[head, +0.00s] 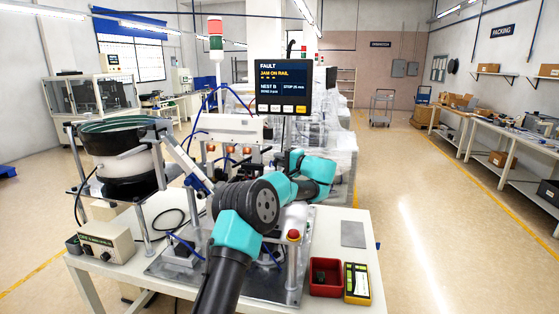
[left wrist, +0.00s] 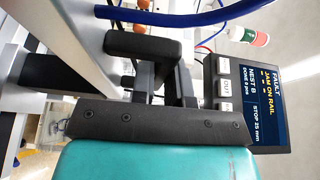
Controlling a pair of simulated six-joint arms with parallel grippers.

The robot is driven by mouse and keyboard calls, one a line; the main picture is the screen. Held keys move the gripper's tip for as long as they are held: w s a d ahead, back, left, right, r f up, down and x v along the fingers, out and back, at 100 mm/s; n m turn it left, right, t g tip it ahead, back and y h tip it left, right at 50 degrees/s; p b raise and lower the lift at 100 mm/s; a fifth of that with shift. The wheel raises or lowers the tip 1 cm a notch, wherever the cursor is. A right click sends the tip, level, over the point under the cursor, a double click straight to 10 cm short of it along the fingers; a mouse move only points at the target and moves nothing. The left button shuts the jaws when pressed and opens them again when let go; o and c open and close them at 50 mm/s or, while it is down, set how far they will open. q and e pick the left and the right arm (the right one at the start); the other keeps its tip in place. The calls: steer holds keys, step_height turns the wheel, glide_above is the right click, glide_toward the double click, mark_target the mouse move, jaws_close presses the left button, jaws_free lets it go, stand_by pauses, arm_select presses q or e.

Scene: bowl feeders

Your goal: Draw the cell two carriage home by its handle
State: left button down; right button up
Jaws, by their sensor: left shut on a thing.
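My left arm reaches across the bench in the head view, and its gripper is mostly hidden behind my own arm joints. In the left wrist view my left gripper (left wrist: 163,72) is shut on a black bar-like handle (left wrist: 134,44) at its fingertips. The carriage body behind the handle cannot be made out clearly. Cell two's markings are not readable. My right gripper is not in view.
A bowl feeder (head: 120,150) stands left. A monitor (head: 283,87) reading "FAULT, JAM ON RAIL" stands behind my arm. A red emergency button (head: 293,236), red bin (head: 325,265) and yellow-black case (head: 357,281) are at the right front. A grey plate (head: 353,234) lies at right.

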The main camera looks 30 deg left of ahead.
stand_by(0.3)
arm_select(q)
steer(key=w+d, duration=0.2)
steer(key=d, duration=0.5)
steer(key=shift+w+d, duration=0.1)
steer(key=shift+d, duration=0.05)
steer(key=c, duration=1.3)
jaws_free()
steer(key=shift+w+d, duration=0.1)
steer(key=shift+d, duration=0.1)
steer(key=shift+c, duration=0.2)
steer(key=shift+o, duration=1.1)
steer(key=shift+a, duration=0.1)
steer(key=s+d, duration=0.1)
steer(key=d, duration=1.6)
steer(key=shift+s+d, duration=0.15)
steer(key=shift+s, duration=0.2)
